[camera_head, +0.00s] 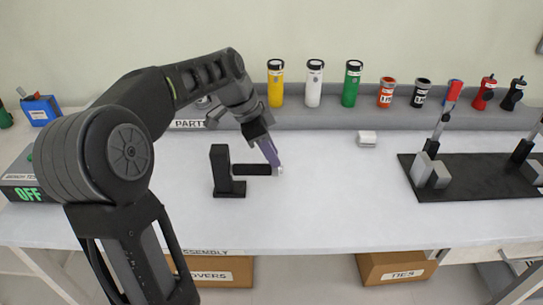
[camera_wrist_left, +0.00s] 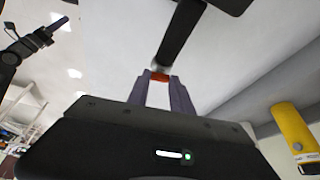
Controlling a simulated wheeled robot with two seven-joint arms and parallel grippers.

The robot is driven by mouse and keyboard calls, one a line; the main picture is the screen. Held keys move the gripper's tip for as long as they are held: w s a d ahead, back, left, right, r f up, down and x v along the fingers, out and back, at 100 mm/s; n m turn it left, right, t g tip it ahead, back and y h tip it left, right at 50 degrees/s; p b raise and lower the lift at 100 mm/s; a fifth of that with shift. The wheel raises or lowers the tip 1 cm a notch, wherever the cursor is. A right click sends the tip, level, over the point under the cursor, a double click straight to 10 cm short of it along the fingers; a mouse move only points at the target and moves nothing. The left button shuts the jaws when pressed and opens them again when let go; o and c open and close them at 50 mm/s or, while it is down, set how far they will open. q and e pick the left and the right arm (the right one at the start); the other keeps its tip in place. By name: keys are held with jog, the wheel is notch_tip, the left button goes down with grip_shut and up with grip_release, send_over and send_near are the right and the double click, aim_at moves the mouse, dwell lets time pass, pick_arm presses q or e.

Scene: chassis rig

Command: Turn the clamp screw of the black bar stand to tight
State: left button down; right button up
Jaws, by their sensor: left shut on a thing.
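The black bar stand (camera_head: 222,172) stands upright on the white table, with its bar (camera_head: 252,169) reaching out to the right. My left gripper (camera_head: 274,160) comes down at an angle to the bar's free end. In the left wrist view, its two purple fingers (camera_wrist_left: 160,90) are shut on a small orange-red piece at the end of the black bar (camera_wrist_left: 180,35), which seems to be the clamp screw (camera_wrist_left: 159,76). How far the screw is turned cannot be told. A dark arm end with a purple tip, seemingly my right gripper (camera_wrist_left: 53,27), shows in the left wrist view, small.
Yellow (camera_head: 275,84), white (camera_head: 314,84) and green (camera_head: 352,84) bottles and several smaller containers stand on the grey back ledge. A black board (camera_head: 470,185) with fixtures lies at the right. The table's middle is clear.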

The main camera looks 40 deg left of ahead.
pick_arm(q)
jog(key=shift+m+g, duration=0.3)
jog(key=shift+m, duration=0.6)
jog(key=c, duration=1.1)
grip_release()
